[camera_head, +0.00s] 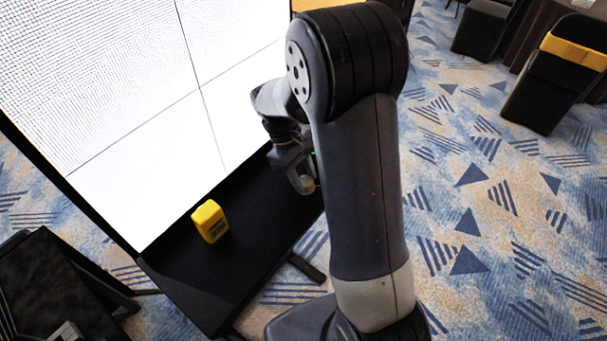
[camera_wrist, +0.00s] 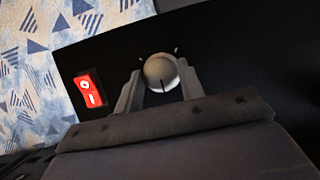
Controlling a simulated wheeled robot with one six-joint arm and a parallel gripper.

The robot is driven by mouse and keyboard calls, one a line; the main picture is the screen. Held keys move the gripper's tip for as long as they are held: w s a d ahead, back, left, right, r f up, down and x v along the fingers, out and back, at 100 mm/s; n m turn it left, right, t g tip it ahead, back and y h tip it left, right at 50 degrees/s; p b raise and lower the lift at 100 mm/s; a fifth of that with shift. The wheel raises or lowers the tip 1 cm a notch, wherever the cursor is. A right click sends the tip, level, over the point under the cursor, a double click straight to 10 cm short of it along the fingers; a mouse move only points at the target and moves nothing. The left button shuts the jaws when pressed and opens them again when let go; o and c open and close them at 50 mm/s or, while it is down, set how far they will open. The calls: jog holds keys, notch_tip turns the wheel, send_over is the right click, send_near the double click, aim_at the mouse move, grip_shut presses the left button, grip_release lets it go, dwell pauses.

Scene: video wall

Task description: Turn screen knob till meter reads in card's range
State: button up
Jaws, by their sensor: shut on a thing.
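The knob (camera_wrist: 161,69) is a pale round cap with a dark pointer line, set on a black surface with small light tick marks around it. In the wrist view my gripper (camera_wrist: 159,78) has one finger on each side of the knob and is shut on it. The pointer line runs towards the bottom of the picture. In the head view my gripper (camera_head: 299,176) is low at the right end of the black ledge, partly behind my arm. A yellow box, seemingly the meter (camera_head: 210,221), stands on the ledge; its reading is too small to tell. I cannot make out a card.
The lit white screen (camera_head: 150,95) rises behind the black ledge (camera_head: 215,280). A red panel (camera_wrist: 90,92) with white marks lies left of the knob. Dark chairs (camera_head: 553,85) stand at the upper right, dark furniture (camera_head: 50,290) at the lower left. Patterned carpet is open at right.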

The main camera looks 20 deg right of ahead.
aim_at(303, 180)
dwell(0.3)
jog(key=o, duration=1)
notch_tip(303, 180, up, 10)
jog(key=shift+f+b, duration=0.1)
jog(key=shift+b, duration=0.5)
notch_tip(303, 180, down, 10)
jog(key=shift+p, duration=0.65)
